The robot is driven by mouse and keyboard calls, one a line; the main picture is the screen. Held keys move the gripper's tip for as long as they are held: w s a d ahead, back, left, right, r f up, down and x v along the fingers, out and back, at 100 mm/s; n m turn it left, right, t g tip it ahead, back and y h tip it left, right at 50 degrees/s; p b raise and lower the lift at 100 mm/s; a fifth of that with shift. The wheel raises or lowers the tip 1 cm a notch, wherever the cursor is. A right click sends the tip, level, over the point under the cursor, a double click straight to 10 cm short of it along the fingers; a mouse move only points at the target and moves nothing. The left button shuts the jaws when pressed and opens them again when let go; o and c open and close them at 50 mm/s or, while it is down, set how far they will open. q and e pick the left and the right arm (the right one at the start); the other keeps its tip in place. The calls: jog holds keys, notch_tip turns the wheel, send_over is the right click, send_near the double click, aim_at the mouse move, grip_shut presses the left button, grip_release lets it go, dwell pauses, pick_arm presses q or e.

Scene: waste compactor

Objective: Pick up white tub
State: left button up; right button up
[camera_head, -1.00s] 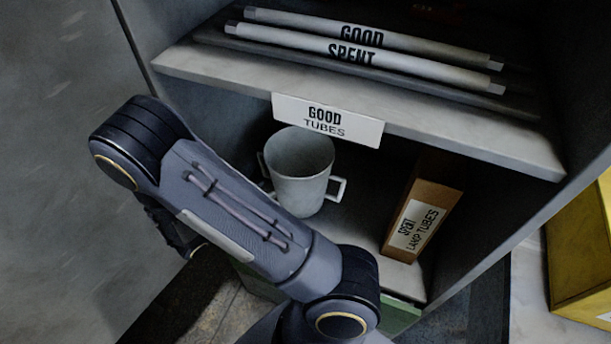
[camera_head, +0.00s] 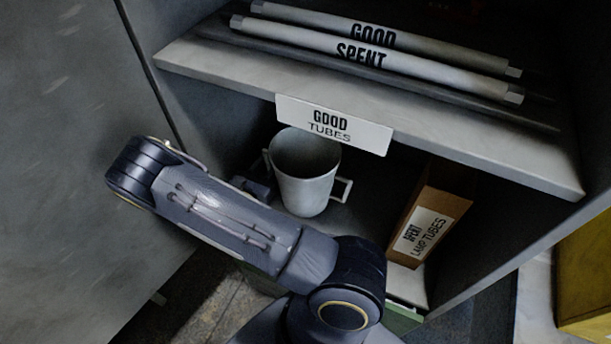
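The white tub (camera_head: 308,190) is a round, open-topped vessel with a handle on each side. It stands upright on the lower shelf (camera_head: 365,212), below the "GOOD TUBES" label. One of my arms, which I take to be the left, crosses in front of the tub's lower left. A dark part at its far end (camera_head: 252,187) shows close to the tub's left handle, mostly hidden behind the arm link. I cannot see its fingertips or whether it touches the tub. My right gripper is not in view.
A brown "SPENT LAMP TUBES" box (camera_head: 428,225) stands right of the tub. The upper shelf (camera_head: 450,140) overhangs the tub and carries tubes marked "GOOD" and "SPENT" (camera_head: 375,60). A grey panel (camera_head: 70,120) is at left, a yellow object (camera_head: 585,280) at right.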

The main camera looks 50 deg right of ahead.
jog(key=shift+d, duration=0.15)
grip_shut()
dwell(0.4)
